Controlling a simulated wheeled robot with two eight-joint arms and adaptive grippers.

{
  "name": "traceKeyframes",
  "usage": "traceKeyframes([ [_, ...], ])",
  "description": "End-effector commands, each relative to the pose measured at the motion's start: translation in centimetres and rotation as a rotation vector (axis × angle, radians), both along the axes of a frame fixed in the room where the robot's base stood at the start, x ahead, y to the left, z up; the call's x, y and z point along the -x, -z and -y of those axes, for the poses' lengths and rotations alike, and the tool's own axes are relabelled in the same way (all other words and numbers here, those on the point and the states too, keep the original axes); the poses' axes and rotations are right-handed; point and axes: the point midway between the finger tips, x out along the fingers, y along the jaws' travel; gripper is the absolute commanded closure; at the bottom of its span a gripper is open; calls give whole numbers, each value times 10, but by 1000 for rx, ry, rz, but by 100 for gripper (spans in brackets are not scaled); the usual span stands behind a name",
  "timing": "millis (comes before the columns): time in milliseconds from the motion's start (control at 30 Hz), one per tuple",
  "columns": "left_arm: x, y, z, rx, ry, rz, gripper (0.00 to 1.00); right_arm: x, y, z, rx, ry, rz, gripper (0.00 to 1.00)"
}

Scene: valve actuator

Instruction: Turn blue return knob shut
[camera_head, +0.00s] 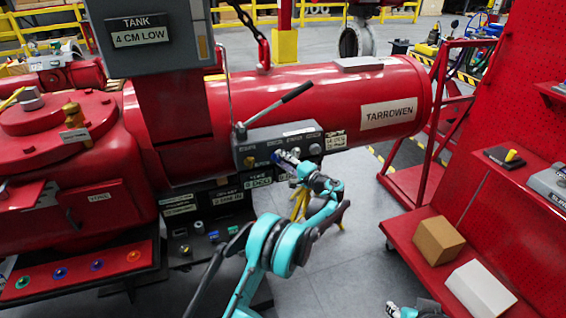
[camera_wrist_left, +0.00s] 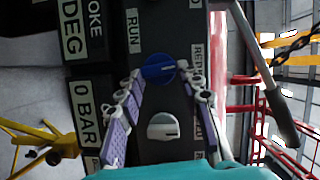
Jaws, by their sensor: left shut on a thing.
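The blue knob (camera_wrist_left: 158,67) is round with a pale pointer mark and sits on the dark control panel (camera_head: 250,152) between a RUN label (camera_wrist_left: 134,36) and a partly covered label (camera_wrist_left: 197,62). My left gripper (camera_wrist_left: 160,73) has its two fingertips on either side of the knob, closed on it. In the head view my left gripper (camera_head: 284,158) is against the panel's lower front and hides the knob. A grey knob (camera_wrist_left: 163,126) is beside it, between the finger bases and apart from them. Part of my right gripper (camera_head: 398,309) shows at the bottom edge; its fingers are unclear.
A lever with a black handle (camera_head: 298,92) rises from the panel's left end. The red TARROWEN cylinder (camera_head: 400,85) is behind the panel. A red cart (camera_head: 400,228) with a brown box (camera_head: 437,240) and a white box (camera_head: 480,290) stands at right. Grey floor lies between.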

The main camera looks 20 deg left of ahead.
Motion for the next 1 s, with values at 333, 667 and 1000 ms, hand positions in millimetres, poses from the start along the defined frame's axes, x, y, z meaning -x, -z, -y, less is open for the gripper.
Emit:
traceKeyframes([
  [333,0,3,1,-82,2,-57,93,0,5,0,0,0,0,60],
  [667,0,2,1,-91,2,-62,93,0,5,0,0,0,0,60],
  [1000,0,2,1,-90,1,-62,43,0,5,0,0,0,0,60],
])
